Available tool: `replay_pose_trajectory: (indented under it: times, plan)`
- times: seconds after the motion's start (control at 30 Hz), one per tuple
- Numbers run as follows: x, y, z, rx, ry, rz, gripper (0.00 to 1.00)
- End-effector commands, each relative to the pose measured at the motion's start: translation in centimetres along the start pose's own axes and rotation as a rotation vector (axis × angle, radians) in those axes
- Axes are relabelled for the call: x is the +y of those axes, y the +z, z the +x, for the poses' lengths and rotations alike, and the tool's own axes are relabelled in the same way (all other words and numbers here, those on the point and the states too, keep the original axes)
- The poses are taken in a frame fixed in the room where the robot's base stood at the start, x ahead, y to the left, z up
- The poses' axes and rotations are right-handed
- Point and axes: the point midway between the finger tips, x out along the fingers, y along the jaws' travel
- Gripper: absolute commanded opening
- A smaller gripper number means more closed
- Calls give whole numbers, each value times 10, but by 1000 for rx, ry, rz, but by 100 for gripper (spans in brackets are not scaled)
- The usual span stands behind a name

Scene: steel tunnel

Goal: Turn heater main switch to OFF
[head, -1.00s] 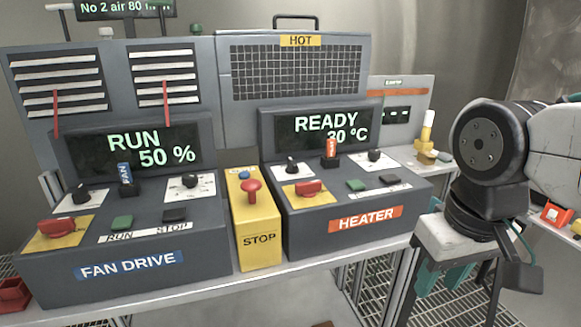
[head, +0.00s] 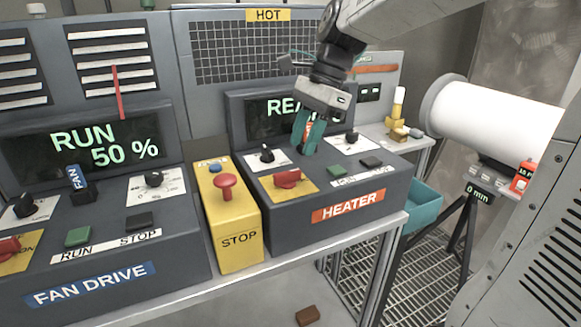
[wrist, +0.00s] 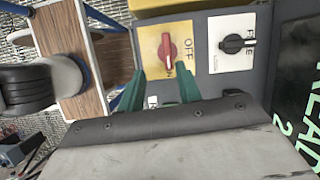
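The heater main switch is a red knob (head: 288,179) on a yellow plate on top of the grey heater box (head: 285,219). In the head view its handle lies roughly left to right. The wrist view shows the red knob (wrist: 167,50) with OFF lettering on the plate beside it. My gripper (head: 310,132) has teal fingers pointing down over the rear of the heater panel, behind and right of the red knob and apart from it. An orange tag shows between the fingers in the head view. In the wrist view the fingers (wrist: 158,85) are spread, with the knob beyond their tips.
A black knob (head: 267,155) on a white plate stands close behind the red one. The yellow stop box (head: 237,239) with its red button (head: 226,186) is left of the heater. Green and dark buttons sit to the right. A white cylinder (head: 495,117) is at the right.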

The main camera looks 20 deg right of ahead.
Motion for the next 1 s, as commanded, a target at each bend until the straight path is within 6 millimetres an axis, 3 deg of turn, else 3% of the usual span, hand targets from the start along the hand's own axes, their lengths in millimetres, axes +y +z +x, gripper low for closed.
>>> replay_pose_trajectory:
  times: [0.17,0.6,0.97,1.0]
  plan:
    - [-14,-5,6,-25,0,94,35]
    - [-13,-4,68,-24,0,95,35]
    - [-13,-4,76,-23,-2,94,35]
    - [-13,-4,76,-23,-2,94,29]
